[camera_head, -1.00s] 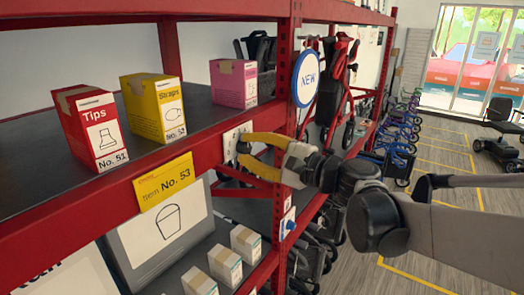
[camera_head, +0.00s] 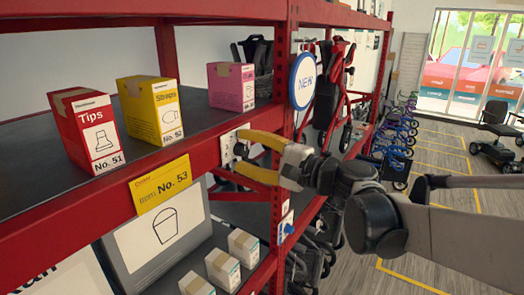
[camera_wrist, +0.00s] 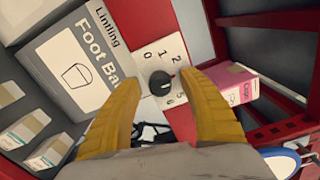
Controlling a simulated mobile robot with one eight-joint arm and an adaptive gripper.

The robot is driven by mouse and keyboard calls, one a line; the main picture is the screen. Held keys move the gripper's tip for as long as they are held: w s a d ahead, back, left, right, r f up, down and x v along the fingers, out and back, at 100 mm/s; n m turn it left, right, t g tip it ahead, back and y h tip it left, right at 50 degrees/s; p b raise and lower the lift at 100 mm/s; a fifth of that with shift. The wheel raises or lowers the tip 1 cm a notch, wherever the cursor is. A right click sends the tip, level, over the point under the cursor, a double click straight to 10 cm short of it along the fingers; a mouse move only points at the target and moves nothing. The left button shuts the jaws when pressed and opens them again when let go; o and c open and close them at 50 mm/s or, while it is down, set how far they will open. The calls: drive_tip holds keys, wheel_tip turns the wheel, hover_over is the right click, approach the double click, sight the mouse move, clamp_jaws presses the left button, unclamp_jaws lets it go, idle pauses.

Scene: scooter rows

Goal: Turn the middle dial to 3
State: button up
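The dial is a round black knob (camera_wrist: 160,84) on a white number plate (camera_wrist: 146,56) fixed to the red shelf beam. The plate also shows in the head view (camera_head: 229,151), partly covered by my gripper. Numbers such as 1 and 2 are readable around the knob; I cannot tell which one it points at. My gripper (camera_head: 241,151) is open in front of the plate, its two yellow fingers apart. In the wrist view the fingers (camera_wrist: 160,88) lie either side of the knob, with gaps; I see no clear contact. A blue dial (camera_head: 288,228) sits on a lower plate on the post.
Tips (camera_head: 88,130), Straps (camera_head: 151,110) and pink (camera_head: 231,85) boxes stand on the shelf above the beam. Small white boxes (camera_head: 222,268) stand below. A round NEW sign (camera_head: 304,80) is on the post.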

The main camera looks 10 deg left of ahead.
drive_tip(key=shift+d, duration=0.1)
drive_tip(key=shift+d, duration=0.3)
drive_tip(key=v, duration=1.1)
drive_tip(key=shift+s, duration=0.2)
drive_tip(key=shift+f, duration=0.15)
drive_tip(key=s+d+f+n+h+b, duration=0.1)
drive_tip(key=s+f+h+b, duration=0.1)
drive_tip(key=f+b, duration=0.45)
drive_tip(key=s+d+f+n+h+b, duration=0.15)
drive_tip(key=f+b, duration=0.25)
drive_tip(key=f, duration=0.6)
drive_tip(key=s+d+f+n+h+b, duration=0.1)
drive_tip(key=s+d+f+h+b, duration=0.3)
drive_tip(key=d+f+b, duration=0.3)
drive_tip(key=s+d+f+n+h+b, duration=0.2)
drive_tip(key=s+d+f+h+b, duration=0.2)
drive_tip(key=f, duration=1.3)
drive_tip(key=s+d+f+n+h+b, duration=0.1)
drive_tip(key=s+d+f+h+b, duration=0.3)
drive_tip(key=d+f+b, duration=0.6)
wheel_tip(320, 180, down, 2)
drive_tip(key=shift+f+h+b, duration=0.1)
drive_tip(key=shift+h+b, duration=0.45)
drive_tip(key=shift+b, duration=0.25)
drive_tip(key=shift+n, duration=0.25)
